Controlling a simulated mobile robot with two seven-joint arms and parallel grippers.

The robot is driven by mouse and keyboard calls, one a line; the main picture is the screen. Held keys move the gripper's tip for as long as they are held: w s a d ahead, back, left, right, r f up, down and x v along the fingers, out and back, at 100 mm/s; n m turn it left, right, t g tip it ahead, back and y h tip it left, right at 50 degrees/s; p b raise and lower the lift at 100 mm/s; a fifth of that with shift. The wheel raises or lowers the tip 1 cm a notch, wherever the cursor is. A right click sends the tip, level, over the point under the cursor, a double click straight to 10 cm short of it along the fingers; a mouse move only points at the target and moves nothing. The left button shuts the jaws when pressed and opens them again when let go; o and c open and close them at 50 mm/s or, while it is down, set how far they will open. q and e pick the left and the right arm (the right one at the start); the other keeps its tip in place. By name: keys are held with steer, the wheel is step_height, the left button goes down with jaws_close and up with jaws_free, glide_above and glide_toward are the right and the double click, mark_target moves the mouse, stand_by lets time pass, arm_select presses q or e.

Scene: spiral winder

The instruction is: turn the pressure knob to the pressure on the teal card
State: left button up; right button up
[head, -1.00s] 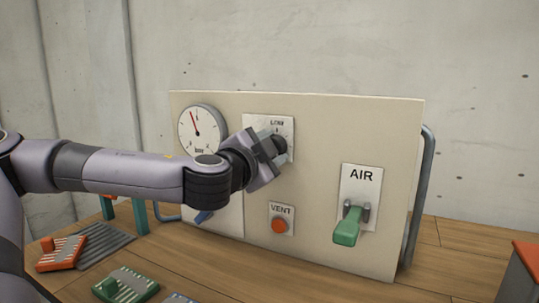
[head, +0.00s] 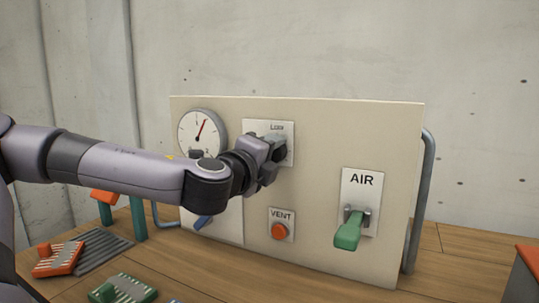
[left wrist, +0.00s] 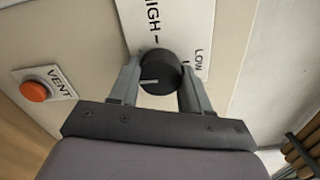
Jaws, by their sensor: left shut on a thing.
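The black pressure knob (left wrist: 160,73) sits on a white plate marked HIGH and LOW (left wrist: 175,22) on the beige panel. My left gripper (left wrist: 158,82) is shut on the knob, one finger on each side; in the head view the gripper (head: 272,148) hides most of the knob. A pale line marks the knob's face. The round white pressure gauge (head: 202,132) is left of the knob, its red needle pointing up and slightly right. My left wrist covers its lower edge. I see no teal card. My right gripper is out of view.
A red VENT button (head: 279,231) is below the knob. A green AIR lever (head: 348,231) is at the lower right of the panel. A blue handle (head: 203,222) shows below my wrist. Orange (head: 58,258) and green (head: 124,289) pieces lie on the wooden table.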

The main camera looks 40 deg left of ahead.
arm_select(q)
steer(key=shift+m, duration=3.9)
steer(key=o, duration=1.1)
steer(key=shift+w+d+f, duration=0.1)
steer(key=shift+c, duration=0.2)
